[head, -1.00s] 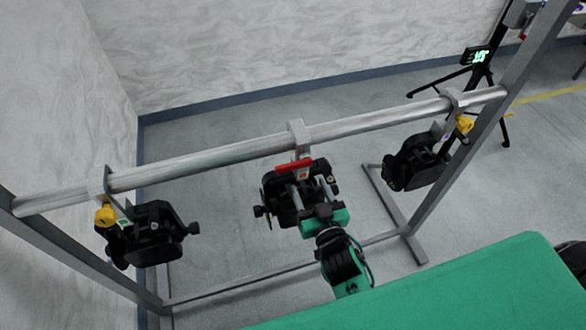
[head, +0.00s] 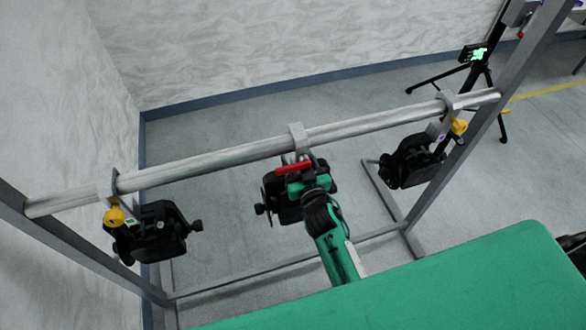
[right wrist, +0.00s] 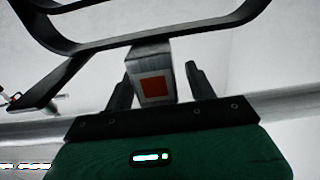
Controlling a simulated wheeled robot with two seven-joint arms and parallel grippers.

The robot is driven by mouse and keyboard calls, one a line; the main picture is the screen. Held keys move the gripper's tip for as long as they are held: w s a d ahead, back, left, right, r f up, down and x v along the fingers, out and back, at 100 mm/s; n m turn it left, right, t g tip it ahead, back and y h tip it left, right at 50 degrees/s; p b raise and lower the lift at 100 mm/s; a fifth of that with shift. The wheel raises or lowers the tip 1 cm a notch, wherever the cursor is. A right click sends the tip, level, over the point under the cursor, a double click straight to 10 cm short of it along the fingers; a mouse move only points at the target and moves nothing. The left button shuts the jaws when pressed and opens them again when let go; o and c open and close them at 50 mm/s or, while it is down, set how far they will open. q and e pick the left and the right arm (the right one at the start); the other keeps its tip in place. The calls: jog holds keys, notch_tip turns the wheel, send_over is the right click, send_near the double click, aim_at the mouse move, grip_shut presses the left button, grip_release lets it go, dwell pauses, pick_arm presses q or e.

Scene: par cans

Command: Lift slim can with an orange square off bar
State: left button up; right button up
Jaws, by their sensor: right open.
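The middle can (head: 280,208), a black lamp with a red lever (head: 293,168), hangs from the bar (head: 220,153) by a grey clamp (head: 298,136). The orange square (right wrist: 154,88) shows on the clamp's grey block in the right wrist view. My right gripper (head: 308,178) is at this can, just below the clamp and partly covering the lamp. In the right wrist view its two fingers (right wrist: 160,82) stand open, one on each side of the block; contact is not clear. My left gripper is not in view.
Another can (head: 152,235) with a yellow lever and green mark hangs at the left, and a third (head: 408,162) with a yellow lever at the right. Grey frame posts (head: 498,115) flank the bar. A black tripod (head: 484,80) stands behind. A green surface (head: 430,280) fills the lower right.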

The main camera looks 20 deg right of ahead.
grip_shut()
jog(key=shift+r, duration=0.2)
jog(key=shift+r, duration=0.1)
jog(key=shift+r, duration=0.85)
jog(key=shift+r+b, duration=0.4)
jog(key=shift+r, duration=0.5)
jog(key=s+b, duration=0.6)
jog(key=s, duration=1.2)
jog(key=shift+d, duration=0.3)
jog(key=shift+f, duration=0.1)
